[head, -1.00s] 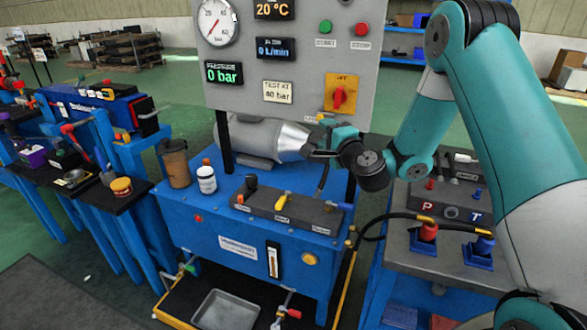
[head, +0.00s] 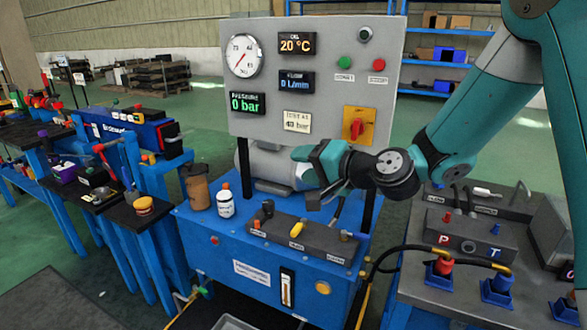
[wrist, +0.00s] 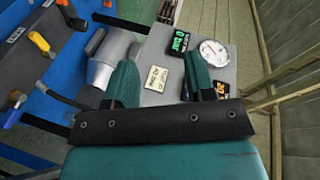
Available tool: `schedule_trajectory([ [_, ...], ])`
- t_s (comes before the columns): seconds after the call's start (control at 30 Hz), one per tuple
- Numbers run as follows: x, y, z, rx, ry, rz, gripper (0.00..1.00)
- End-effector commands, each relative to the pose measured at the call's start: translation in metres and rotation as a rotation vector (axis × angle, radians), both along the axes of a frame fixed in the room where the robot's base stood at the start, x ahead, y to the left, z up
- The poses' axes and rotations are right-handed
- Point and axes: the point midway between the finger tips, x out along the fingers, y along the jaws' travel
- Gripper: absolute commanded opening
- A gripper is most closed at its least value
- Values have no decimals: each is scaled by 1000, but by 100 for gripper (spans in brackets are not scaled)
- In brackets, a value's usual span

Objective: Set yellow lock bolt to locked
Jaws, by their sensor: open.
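A yellow handle (head: 297,229) stands on the dark grey block on top of the blue bench, between a black and a blue handle. It also shows at the left of the wrist view (wrist: 39,42). I cannot tell for sure that it is the lock bolt, nor how it is set. My gripper (head: 318,178) is above and behind the block, in front of the grey motor and below the panel, apart from the yellow handle. In the wrist view its two teal fingers (wrist: 161,84) are spread with nothing held between them.
The grey panel (head: 270,70) carries a gauge, displays and a red rotary switch (head: 356,129) on a yellow plate. A brown cup (head: 196,187) and a white bottle (head: 225,202) stand left of the block. Hoses and red and blue connectors (head: 440,266) lie at right.

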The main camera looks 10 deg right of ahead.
Motion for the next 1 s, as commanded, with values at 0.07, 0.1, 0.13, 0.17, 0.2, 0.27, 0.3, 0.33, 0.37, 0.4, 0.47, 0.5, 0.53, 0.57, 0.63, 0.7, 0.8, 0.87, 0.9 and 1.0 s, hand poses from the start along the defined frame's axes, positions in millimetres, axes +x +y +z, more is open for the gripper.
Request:
schedule_trajectory([
  [0.07, -12, 11, 8, -47, 4, 58, 50],
  [0.1, -18, 17, 11, -73, 8, 90, 50],
  [0.13, -23, 20, 13, -92, 10, 112, 50],
  [0.17, -27, 24, 14, -110, 14, 132, 50],
  [0.2, -33, 28, 15, -133, 18, 159, 50],
  [0.27, -41, 33, 17, -165, 24, 196, 50],
  [0.3, -46, 35, 19, -185, 27, 216, 50],
  [0.33, -49, 37, 19, -198, 30, 229, 50],
  [0.37, -52, 39, 19, -208, 33, 242, 50],
  [0.4, -56, 41, 20, -221, 34, 257, 50],
  [0.47, -60, 43, 20, -236, 38, 274, 50],
  [0.5, -62, 43, 21, -245, 40, 282, 50],
  [0.53, -63, 44, 21, -249, 40, 287, 50],
  [0.57, -64, 44, 21, -253, 41, 290, 50],
  [0.63, -65, 44, 20, -257, 43, 295, 50],
  [0.7, -65, 45, 20, -259, 43, 296, 50],
  [0.8, -65, 45, 20, -258, 43, 295, 50],
  [0.87, -65, 44, 20, -257, 43, 295, 50],
  [0.9, -66, 45, 21, -259, 43, 297, 50],
  [1.0, -78, 50, 25, -302, 48, 345, 50],
])
